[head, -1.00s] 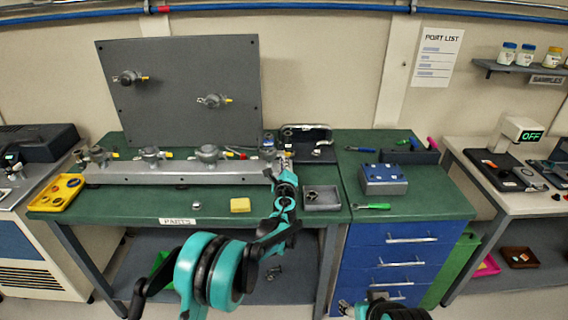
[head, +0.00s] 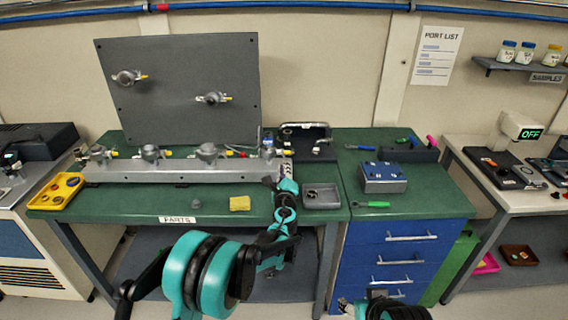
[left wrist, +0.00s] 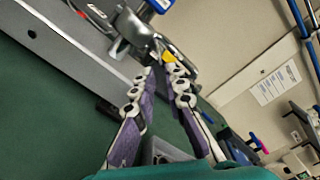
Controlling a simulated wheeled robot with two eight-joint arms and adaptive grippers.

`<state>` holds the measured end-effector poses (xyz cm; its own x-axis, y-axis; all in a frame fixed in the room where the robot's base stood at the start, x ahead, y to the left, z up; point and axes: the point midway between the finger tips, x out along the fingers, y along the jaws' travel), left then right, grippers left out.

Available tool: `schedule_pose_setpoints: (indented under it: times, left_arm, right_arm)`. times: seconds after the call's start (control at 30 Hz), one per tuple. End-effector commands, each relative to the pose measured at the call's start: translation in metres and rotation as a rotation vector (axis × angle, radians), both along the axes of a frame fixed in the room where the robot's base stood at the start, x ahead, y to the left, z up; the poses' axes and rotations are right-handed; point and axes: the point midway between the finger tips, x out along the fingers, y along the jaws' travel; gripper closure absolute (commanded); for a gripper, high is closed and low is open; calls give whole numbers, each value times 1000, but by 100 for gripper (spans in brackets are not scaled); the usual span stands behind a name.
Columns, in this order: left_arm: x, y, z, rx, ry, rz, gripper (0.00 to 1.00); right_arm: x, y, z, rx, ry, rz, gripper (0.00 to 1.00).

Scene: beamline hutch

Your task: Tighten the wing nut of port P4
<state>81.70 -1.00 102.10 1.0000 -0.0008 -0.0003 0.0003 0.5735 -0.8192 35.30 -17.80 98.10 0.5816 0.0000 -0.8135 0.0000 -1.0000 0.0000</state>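The ports carry no label I can read, so I cannot tell which is P4. Three ports (head: 208,152) with yellow tabs stand clear on the grey rail. A further one with a blue part (head: 268,140) is at the rail's right end, partly behind my left gripper (head: 284,164). In the left wrist view, my left gripper (left wrist: 160,68) has its two purple-and-white fingers apart. A grey metal port (left wrist: 132,35) with a yellow tab (left wrist: 169,58) lies just beyond the fingertips; contact is unclear. My right gripper (head: 344,305) shows only partly at the bottom edge.
A grey upright panel (head: 185,60) behind the rail bears two more ports. A yellow tray (head: 46,201), a yellow sponge (head: 240,204), a grey bin (head: 334,204) and a blue box (head: 383,178) are on the green benches. The front bench has free room.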

Motion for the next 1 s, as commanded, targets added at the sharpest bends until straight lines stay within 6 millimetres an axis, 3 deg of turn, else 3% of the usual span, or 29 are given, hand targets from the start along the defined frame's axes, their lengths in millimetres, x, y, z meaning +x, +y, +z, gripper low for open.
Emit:
schedule_pose_setpoints:
  times: [0.2, 0.4, 0.87, 1.0]
  left_arm:
    - [-47, -1, 0, 0, 0, -1, 88]
    - [-69, -1, 0, 0, 0, -2, 88]
    - [-72, -1, 0, 0, 1, -1, 88]
    - [-76, 12, 7, -45, 13, 22, 88]
  right_arm:
    - [0, 0, 0, 0, 0, 0, 47]
    - [0, 0, 0, 0, 0, 0, 47]
    - [0, 0, 0, 0, 0, 0, 47]
    - [0, 0, 0, 0, 0, 0, 47]
